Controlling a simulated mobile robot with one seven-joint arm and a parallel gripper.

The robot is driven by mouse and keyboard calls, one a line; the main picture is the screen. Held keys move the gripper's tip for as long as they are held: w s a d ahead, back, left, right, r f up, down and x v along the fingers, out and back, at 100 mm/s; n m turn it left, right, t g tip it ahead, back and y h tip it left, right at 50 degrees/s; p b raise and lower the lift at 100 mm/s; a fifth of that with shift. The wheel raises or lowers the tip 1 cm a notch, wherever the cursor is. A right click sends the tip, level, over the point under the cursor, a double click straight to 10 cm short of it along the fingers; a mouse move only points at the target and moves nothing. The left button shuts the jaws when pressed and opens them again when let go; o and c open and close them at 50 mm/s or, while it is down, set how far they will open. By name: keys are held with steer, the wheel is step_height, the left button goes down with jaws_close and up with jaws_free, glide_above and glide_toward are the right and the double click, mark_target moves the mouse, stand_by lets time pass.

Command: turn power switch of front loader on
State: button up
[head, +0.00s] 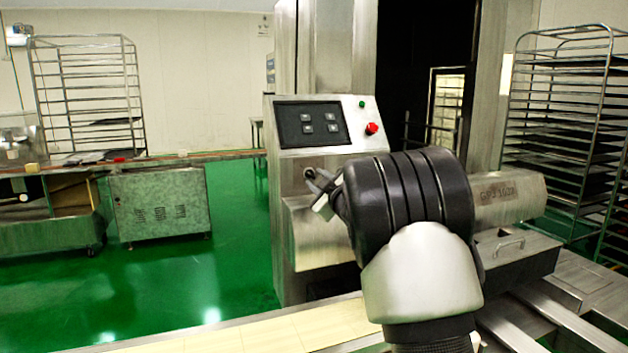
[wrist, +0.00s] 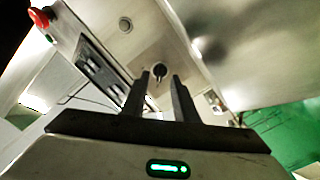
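The power switch (head: 308,173) is a small dark rotary knob on the steel front of the loader (head: 318,237), below its sloped control panel. It also shows in the wrist view (wrist: 159,69), just beyond and between my fingertips. My gripper (head: 322,186) is right in front of the knob, partly hidden by my own wrist in the head view. In the wrist view its two dark fingers (wrist: 160,78) stand apart with a gap, and nothing is clearly held. I cannot tell whether they touch the knob.
The panel has a dark keypad (head: 312,124), a red button (head: 371,128) and a small green button (head: 362,104). A conveyor belt (head: 270,330) runs along the front. Rack trolleys (head: 85,90) stand at the back left and right (head: 560,110). Green floor is open at left.

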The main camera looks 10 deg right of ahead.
mark_target(312, 176)
steer(key=shift+w+a, duration=0.15)
steer(key=shift+w, duration=0.65)
steer(key=shift+w+a, duration=0.15)
steer(key=shift+w, duration=0.6)
steer(key=shift+c, duration=0.3)
jaws_close()
